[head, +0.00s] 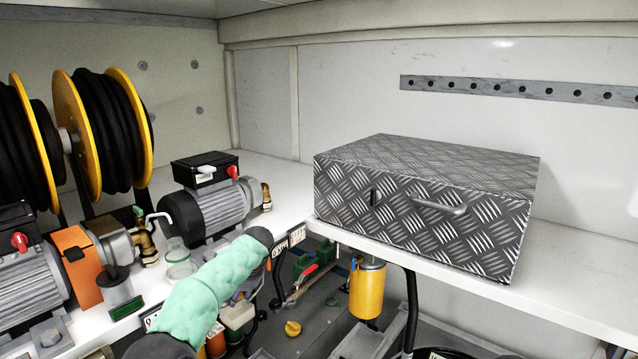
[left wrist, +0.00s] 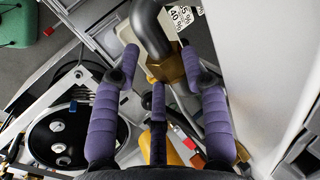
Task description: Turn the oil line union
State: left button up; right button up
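In the left wrist view a brass fitting (left wrist: 167,69), which looks like the oil line union, sits at the end of a dark curved pipe (left wrist: 150,28). My left gripper (left wrist: 163,60) has its purple padded fingers spread around it, one on each side and one below. Gaps seem to show between the side fingers and the brass, so it looks open; whether any finger touches is unclear. In the head view my green-sleeved left arm comes in from the lower left, and its fingers and the fitting cannot be made out there. My right gripper is in neither view.
A diamond-plate box (head: 425,205) stands on the white shelf (head: 580,300). Pumps (head: 210,200) and hose reels (head: 105,130) stand at left. A yellow canister (head: 367,290) hangs below the shelf edge. A label (left wrist: 181,16) and a pale panel (left wrist: 260,60) are close beside the fitting.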

pick_arm(q)
jog(key=s+v, duration=0.1)
jog(key=v, duration=0.6)
jog(key=shift+r, duration=0.25)
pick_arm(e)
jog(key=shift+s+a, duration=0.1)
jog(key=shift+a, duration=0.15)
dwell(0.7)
pick_arm(q)
jog(key=shift+s, duration=0.15)
jog(key=o, duration=0.6)
jog(key=shift+c, duration=0.2)
